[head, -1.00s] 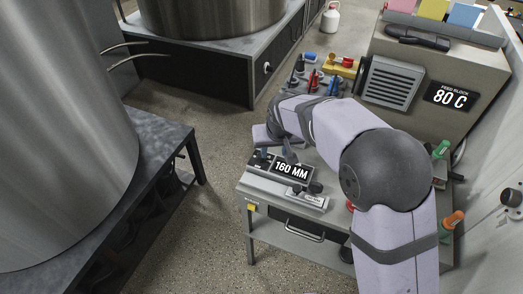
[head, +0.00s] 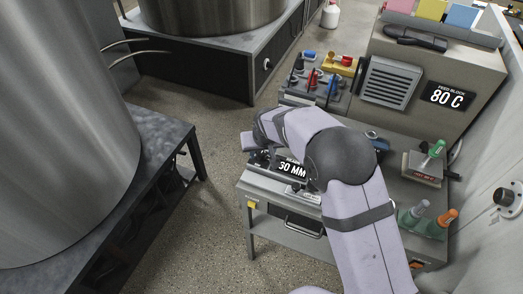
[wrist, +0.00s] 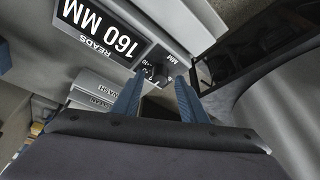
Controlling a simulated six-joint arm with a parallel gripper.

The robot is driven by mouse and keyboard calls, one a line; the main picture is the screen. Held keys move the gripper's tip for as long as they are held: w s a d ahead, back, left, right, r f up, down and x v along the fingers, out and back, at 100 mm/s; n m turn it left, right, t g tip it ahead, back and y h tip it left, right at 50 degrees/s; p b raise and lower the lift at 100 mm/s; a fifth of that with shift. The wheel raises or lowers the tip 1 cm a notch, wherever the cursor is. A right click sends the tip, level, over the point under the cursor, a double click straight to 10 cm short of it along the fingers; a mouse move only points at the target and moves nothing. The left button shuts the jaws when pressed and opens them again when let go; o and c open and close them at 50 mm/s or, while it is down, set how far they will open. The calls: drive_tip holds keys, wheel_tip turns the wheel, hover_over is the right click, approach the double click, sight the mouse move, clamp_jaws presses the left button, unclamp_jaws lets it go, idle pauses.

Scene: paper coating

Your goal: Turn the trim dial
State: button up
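The trim dial (wrist: 157,71) is a small black knob with scale marks around it, beside a black display (wrist: 108,24) that reads 160 MM in the wrist view. My gripper (wrist: 160,80) is open, with its two blue fingers apart and the dial between the tips in the picture. I cannot tell whether the fingers touch it. In the head view the display (head: 292,168) is partly covered by my arm, and the dial and fingertips are hidden.
Grey plates marked WASH (wrist: 98,88) lie beside the dial. In the head view, a rack of coloured tools (head: 318,88) and a feed block reading 80 C (head: 449,96) stand behind. Bottles (head: 418,212) stand at the right. Large steel vats (head: 60,130) are at the left.

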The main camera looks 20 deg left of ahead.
drive_tip(key=shift+w+a+f, duration=0.15)
drive_tip(key=shift+w+f, duration=0.05)
drive_tip(key=shift+f, duration=0.4)
clamp_jaws()
